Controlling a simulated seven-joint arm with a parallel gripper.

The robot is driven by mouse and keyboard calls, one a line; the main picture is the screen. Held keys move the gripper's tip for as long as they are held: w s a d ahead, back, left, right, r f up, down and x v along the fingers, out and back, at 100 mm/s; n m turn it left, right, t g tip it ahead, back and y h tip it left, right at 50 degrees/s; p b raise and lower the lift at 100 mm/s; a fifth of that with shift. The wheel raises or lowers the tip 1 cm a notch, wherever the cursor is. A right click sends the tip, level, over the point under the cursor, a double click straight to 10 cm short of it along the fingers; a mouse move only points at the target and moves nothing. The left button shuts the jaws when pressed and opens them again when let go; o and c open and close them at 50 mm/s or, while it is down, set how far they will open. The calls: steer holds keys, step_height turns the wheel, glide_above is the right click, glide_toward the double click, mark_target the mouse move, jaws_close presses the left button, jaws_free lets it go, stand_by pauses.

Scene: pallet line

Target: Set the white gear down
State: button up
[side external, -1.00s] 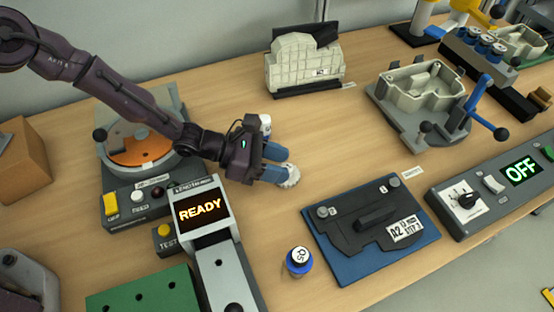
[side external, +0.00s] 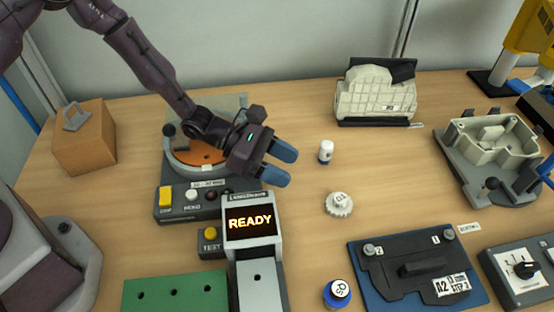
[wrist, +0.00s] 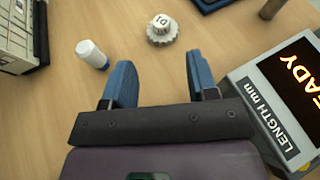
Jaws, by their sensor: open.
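The white gear (side external: 339,204) sits on the wooden table, right of the READY display, with a label on its top. In the wrist view the gear (wrist: 162,30) lies ahead of the fingertips, apart from them. My gripper (side external: 282,164) has its blue fingers spread and nothing between them. It is up and left of the gear in the side view. In the wrist view the open fingers of my gripper (wrist: 160,72) show bare table between them.
A white bottle with a blue part (side external: 326,152) stands near the gear. The length gauge with its READY screen (side external: 250,221) is close below my gripper.

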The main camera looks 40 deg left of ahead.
steer(key=shift+s+a+r, duration=0.25)
steer(key=shift+a, duration=0.35)
steer(key=s+a+r+m+g+y, duration=0.2)
steer(key=s+a+r+m, duration=0.15)
steer(key=r+m, duration=0.45)
steer(key=s+a+r+m+g+y, duration=0.2)
steer(key=s+a+r+m, duration=0.15)
steer(key=r+m, duration=0.4)
steer(key=s+a+r+m+t+y, duration=0.5)
steer(key=s+a+r+m+y, duration=0.2)
steer(key=s+a+r, duration=0.5)
steer(key=s+a+y, duration=0.1)
steer(key=s+a, duration=0.1)
steer(key=s, duration=0.1)
steer(key=shift+s+a+r+y, duration=0.3)
steer(key=shift+s+r+y, duration=0.05)
steer(key=shift+r+y, duration=0.05)
